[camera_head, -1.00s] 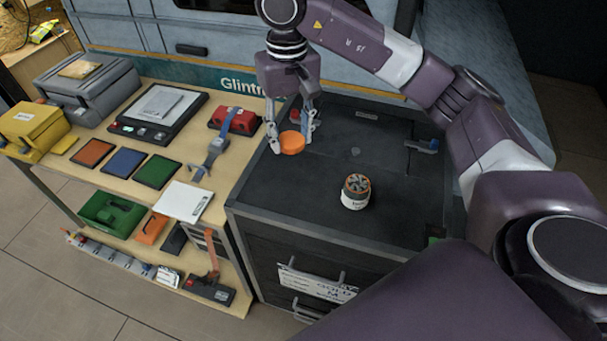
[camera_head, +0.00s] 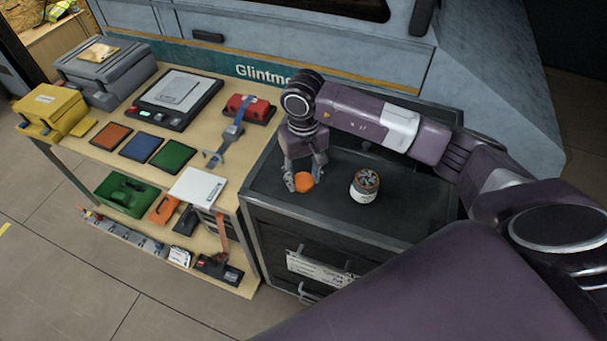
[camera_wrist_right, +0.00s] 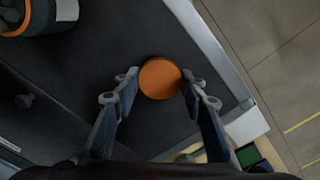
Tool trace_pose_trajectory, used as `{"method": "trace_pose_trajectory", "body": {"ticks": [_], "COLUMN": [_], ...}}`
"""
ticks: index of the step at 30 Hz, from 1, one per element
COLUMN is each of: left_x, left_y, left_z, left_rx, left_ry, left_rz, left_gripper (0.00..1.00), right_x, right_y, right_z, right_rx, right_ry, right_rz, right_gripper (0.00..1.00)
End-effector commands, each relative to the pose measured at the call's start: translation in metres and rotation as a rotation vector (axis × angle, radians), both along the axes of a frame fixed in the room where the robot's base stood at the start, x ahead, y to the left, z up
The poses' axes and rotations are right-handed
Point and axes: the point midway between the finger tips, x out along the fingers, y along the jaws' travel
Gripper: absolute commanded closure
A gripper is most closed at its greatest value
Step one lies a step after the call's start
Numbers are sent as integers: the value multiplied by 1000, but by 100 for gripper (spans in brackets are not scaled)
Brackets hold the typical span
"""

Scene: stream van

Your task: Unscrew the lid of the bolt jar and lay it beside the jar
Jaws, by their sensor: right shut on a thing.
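The open bolt jar (camera_head: 364,187) stands upright on the black cabinet top (camera_head: 395,219), with bolts showing in its mouth. Part of the jar also shows at the upper left of the right wrist view (camera_wrist_right: 50,17). My right gripper (camera_head: 304,184) is shut on the round orange lid (camera_head: 304,182), to the left of the jar and apart from it. In the right wrist view the lid (camera_wrist_right: 160,79) sits between the two fingertips. The lid is low, at or just above the cabinet top; I cannot tell if it touches. My left gripper is not in view.
A wooden bench (camera_head: 100,155) adjoins the cabinet on the left, with a scale (camera_head: 178,98), coloured mats, a red case (camera_head: 250,108) and a white box (camera_head: 197,187). The cabinet top around the jar is mostly clear. The van's side stands behind.

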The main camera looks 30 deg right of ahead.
Motion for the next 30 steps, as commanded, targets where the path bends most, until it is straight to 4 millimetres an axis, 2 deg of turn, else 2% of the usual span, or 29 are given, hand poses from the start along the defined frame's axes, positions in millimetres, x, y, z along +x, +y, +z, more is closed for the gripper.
{"method": "trace_pose_trajectory", "body": {"ticks": [8, 13, 14, 18, 26, 30], "left_x": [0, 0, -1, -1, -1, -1], "left_y": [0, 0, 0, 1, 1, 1], "left_z": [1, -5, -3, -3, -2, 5], "left_rx": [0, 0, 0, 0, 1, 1], "left_ry": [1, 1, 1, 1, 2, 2], "left_rz": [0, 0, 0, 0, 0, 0], "left_gripper": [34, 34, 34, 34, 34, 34], "right_x": [0, 0, 0, 0, 0, 0], "right_y": [0, 0, 0, 0, 0, 0], "right_z": [-5, -10, -8, -8, -7, -1], "right_rx": [0, 0, 0, 0, 0, 0], "right_ry": [-2, -2, -2, -1, -1, -1], "right_rz": [-1, 0, 0, 0, 0, -1], "right_gripper": [90, 90, 58, 44, 44, 44]}}
